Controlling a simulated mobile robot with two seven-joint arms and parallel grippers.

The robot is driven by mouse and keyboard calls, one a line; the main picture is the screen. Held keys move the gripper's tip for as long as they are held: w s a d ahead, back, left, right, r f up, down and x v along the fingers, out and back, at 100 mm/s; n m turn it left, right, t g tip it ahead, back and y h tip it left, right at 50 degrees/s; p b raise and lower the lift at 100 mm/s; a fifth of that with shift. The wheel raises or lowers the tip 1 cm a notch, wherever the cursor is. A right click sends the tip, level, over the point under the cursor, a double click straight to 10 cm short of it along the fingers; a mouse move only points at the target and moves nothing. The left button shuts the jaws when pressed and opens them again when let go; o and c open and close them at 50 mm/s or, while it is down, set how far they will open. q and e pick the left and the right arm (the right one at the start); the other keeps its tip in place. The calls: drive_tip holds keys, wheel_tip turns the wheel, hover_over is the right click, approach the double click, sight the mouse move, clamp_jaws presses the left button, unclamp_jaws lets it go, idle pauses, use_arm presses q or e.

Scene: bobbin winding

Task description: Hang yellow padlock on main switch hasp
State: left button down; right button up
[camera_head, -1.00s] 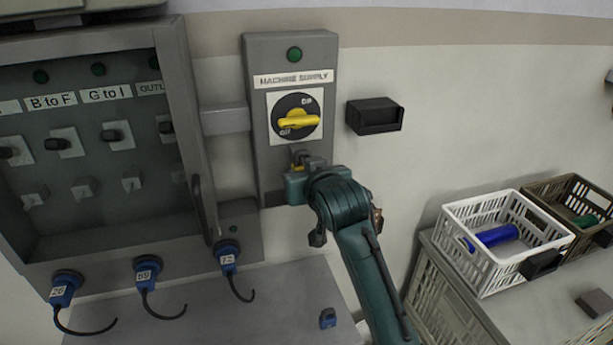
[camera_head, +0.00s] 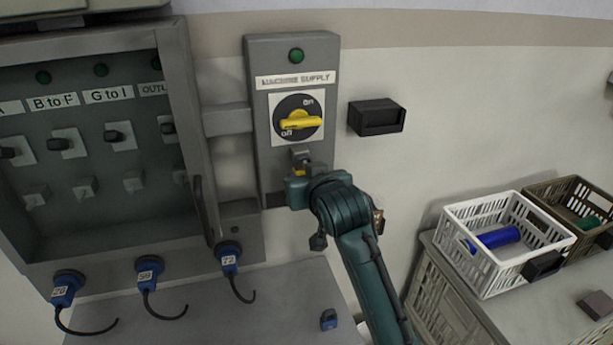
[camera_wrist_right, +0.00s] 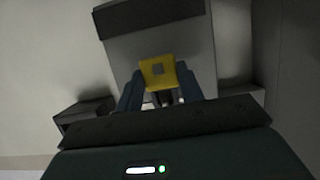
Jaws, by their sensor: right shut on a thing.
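The main switch (camera_head: 299,121) has a yellow handle on a grey panel labelled "MACHINE SUPPLY", turned toward "OFF". The grey hasp (camera_head: 301,154) sticks out just below it. My right gripper (camera_head: 299,177) is right below the hasp, close to the panel. It is shut on the yellow padlock, mostly hidden in the head view. In the right wrist view the yellow padlock (camera_wrist_right: 158,72) sits between the two blue fingers, in front of the grey panel. I cannot tell whether its shackle touches the hasp. My left gripper is not in view.
An open grey cabinet (camera_head: 188,130) with switches stands left of the panel. Blue plugs (camera_head: 229,258) hang below it. A black box (camera_head: 377,117) is on the wall to the right. A white crate (camera_head: 480,268) and a blue padlock-like item (camera_head: 328,320) are lower down.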

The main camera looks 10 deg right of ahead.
drive_tip(key=shift+f, duration=0.2)
drive_tip(key=o, duration=1.2)
drive_tip(key=shift+r, duration=0.1)
drive_tip(key=shift+c, duration=0.2)
